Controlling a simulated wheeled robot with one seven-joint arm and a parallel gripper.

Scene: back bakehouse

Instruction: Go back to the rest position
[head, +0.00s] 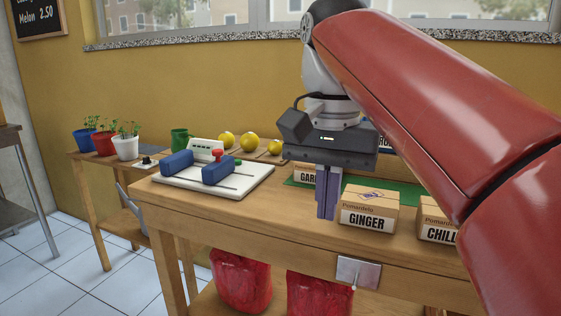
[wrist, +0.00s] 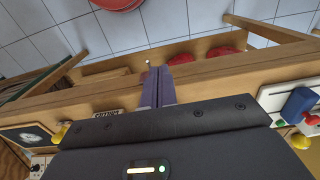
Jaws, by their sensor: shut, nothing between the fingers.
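My gripper (head: 327,208) points down at the front edge of the wooden workbench (head: 262,213), just left of the ginger box (head: 368,212). Its two bluish-purple fingers are together with nothing between them. The closed fingers also show in the wrist view (wrist: 158,86), over the bench's front edge. My red arm reaches in from the right and hides part of the bench's right side.
A white board (head: 255,182) with blue blocks and a red knob lies left of my gripper. A chilli box (head: 436,222) stands at right, and another box (head: 304,173) stands behind my fingers. Red sacks (head: 241,280) sit below. Potted plants (head: 125,148) stand at left.

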